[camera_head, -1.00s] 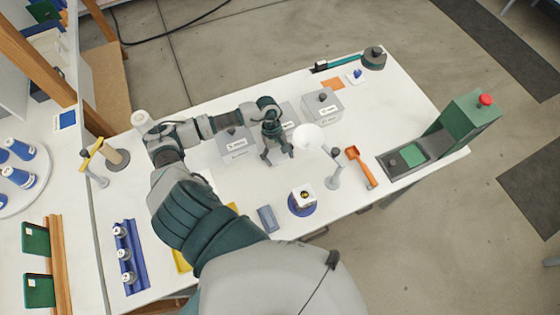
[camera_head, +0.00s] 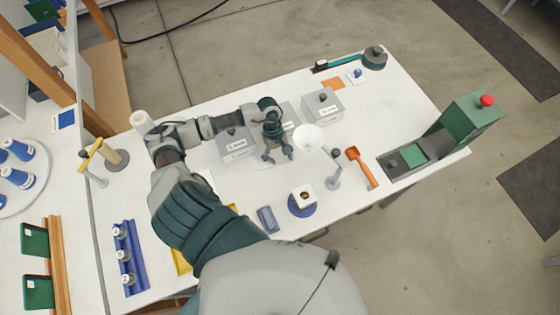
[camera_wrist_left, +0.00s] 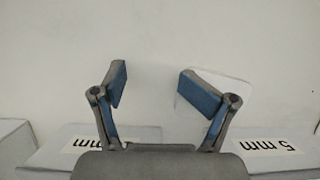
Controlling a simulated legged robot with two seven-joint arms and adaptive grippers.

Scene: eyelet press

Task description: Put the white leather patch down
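My left gripper (camera_head: 279,158) hangs low over the middle of the white table. In the left wrist view its two blue-padded fingers (camera_wrist_left: 158,88) are spread, with nothing between the tips. The white leather patch (camera_wrist_left: 238,88) shows there as a pale rounded square, partly hidden behind the right finger. It seems to lie flat on the tabletop, but I cannot tell whether the finger touches it. In the head view the patch can hardly be told from the white table. My right gripper is out of view.
Grey labelled boxes (camera_head: 323,106) stand just behind the gripper. To its right are a white round-topped lamp or magnifier (camera_head: 308,137), an orange-handled tool (camera_head: 361,167) and a green press (camera_head: 465,125).

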